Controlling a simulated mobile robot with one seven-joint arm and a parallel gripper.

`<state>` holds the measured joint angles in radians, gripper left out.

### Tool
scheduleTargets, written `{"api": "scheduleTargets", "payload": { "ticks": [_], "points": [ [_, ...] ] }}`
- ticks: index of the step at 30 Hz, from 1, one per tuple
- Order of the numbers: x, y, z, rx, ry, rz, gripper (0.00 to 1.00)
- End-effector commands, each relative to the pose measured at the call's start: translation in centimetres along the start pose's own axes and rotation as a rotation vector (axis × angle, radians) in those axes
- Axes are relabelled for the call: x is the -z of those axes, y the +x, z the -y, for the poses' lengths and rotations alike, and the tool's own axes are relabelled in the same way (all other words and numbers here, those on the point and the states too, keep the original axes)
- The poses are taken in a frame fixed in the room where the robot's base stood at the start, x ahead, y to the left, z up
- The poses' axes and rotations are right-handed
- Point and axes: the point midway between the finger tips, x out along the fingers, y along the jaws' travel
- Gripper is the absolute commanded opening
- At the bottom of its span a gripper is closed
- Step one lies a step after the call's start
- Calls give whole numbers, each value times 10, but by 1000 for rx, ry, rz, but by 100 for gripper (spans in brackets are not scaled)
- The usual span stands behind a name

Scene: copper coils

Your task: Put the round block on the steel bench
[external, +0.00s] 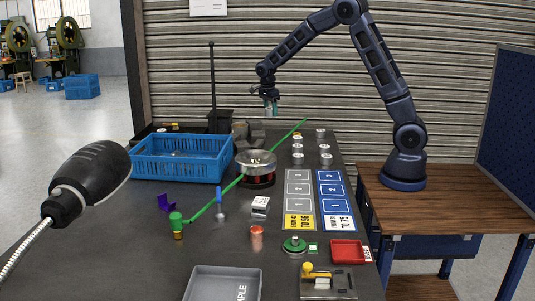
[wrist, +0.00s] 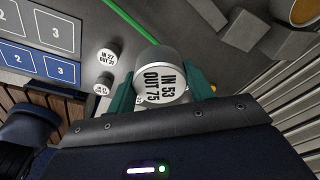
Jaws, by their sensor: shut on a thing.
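My gripper (external: 270,106) is high above the far part of the steel bench (external: 130,240) in the external view. In the wrist view its two teal fingers (wrist: 162,92) are shut on a silver round block (wrist: 155,56), one on each side. The block's end face carries a white label reading "IN 53 OUT 75". In the external view the block is small and mostly hidden between the fingers. The bench is a dark grey top, and it also shows in the wrist view (wrist: 125,100) below the block.
Several similar labelled round pieces (external: 326,158) stand at the bench's far right, beyond numbered grey and blue cards (external: 330,198). A blue crate (external: 180,158), a round metal pan (external: 256,160) and a long green rod (external: 230,187) occupy the middle. Bare bench lies at front left.

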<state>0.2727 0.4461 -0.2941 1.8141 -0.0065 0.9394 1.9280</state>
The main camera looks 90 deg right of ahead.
Motion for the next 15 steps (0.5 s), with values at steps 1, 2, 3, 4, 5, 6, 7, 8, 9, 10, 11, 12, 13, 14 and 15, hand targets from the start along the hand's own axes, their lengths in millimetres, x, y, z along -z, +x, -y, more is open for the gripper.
{"api": "scheduleTargets", "payload": {
  "ticks": [1, 2, 3, 4, 5, 6, 7, 8, 9, 10, 11, 12, 13, 14, 15],
  "points": [
    [25, 3, 3, -5, 35, 0, 23],
    [37, 5, 5, -8, 53, 0, 23],
    [55, 8, 6, -12, 78, 1, 23],
    [68, 9, 6, -15, 96, 1, 23],
    [81, 11, 6, -17, 115, 2, 23],
    [98, 14, 7, -20, 139, 2, 23],
    [111, 16, 6, -23, 157, 3, 23],
    [124, 18, 6, -26, 176, 3, 23],
    [142, 20, 4, -29, 201, 4, 23],
    [155, 22, 3, -32, 220, 4, 23],
    [168, 24, 2, -34, 240, 5, 23],
    [185, 27, -1, -38, 265, 6, 23],
    [198, 28, -3, -41, 284, 6, 23],
    [210, 30, -6, -44, 302, 7, 23],
    [226, 33, -9, -48, 327, 8, 23]
  ]
}}
